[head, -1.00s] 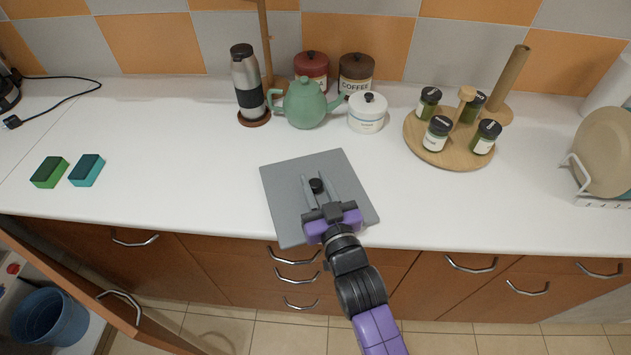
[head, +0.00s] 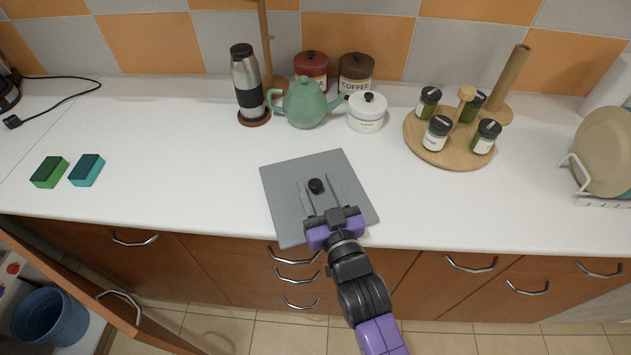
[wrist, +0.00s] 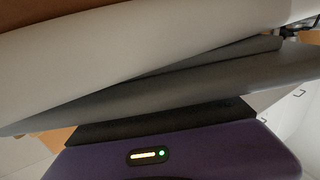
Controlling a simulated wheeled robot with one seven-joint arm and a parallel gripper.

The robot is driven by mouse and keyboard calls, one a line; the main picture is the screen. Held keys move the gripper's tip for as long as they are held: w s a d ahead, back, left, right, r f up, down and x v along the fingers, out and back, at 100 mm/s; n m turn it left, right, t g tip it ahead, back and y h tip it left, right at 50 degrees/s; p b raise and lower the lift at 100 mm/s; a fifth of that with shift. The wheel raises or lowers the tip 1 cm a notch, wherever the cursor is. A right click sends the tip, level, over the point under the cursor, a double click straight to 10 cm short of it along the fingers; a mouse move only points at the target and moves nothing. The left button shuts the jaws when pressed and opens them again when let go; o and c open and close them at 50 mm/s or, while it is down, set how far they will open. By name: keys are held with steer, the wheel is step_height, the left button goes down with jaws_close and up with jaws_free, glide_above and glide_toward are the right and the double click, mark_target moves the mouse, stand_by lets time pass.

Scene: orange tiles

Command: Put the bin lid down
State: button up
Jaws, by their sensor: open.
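The bin lid (head: 285,200) is a flat grey square plate with a small black knob (head: 316,186) at its middle. It lies on the white counter near the front edge, turned slightly, with its front corner at or just past the edge. My gripper (head: 318,184) is over the lid, coming from the front. Its two grey fingers are spread, one on each side of the knob, with a gap to it. In the wrist view a grey finger (wrist: 180,90) crosses close to the camera, and the knob cannot be made out there.
A green teapot (head: 305,103), a white jar (head: 367,112) and a flask (head: 246,85) stand behind the lid. A round wooden tray (head: 412,130) with spice jars is at right. Two sponges (head: 50,172) lie at left. A blue bin (head: 48,318) stands in the open cupboard below.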

steer(key=b+v, duration=0.1)
steer(key=v, duration=0.9)
steer(key=shift+s, duration=0.3)
steer(key=s+d+f+m+h, duration=0.2)
steer(key=s+d+f+h, duration=0.15)
steer(key=s+d, duration=1.05)
steer(key=s+d+r+m+g+h, duration=0.1)
steer(key=s+d+r, duration=0.1)
steer(key=s, duration=0.5)
steer(key=s+d+r+m+h, duration=0.1)
steer(key=s+r+h, duration=0.1)
steer(key=s, duration=0.6)
steer(key=shift+s+d+r+g, duration=0.3)
steer(key=shift+d+r+g, duration=0.1)
steer(key=shift+r, duration=0.15)
steer(key=shift+o, duration=0.3)
steer(key=shift+s+r, duration=0.25)
steer(key=shift+s, duration=0.1)
steer(key=shift+w+d, duration=0.1)
steer(key=shift+w, duration=0.05)
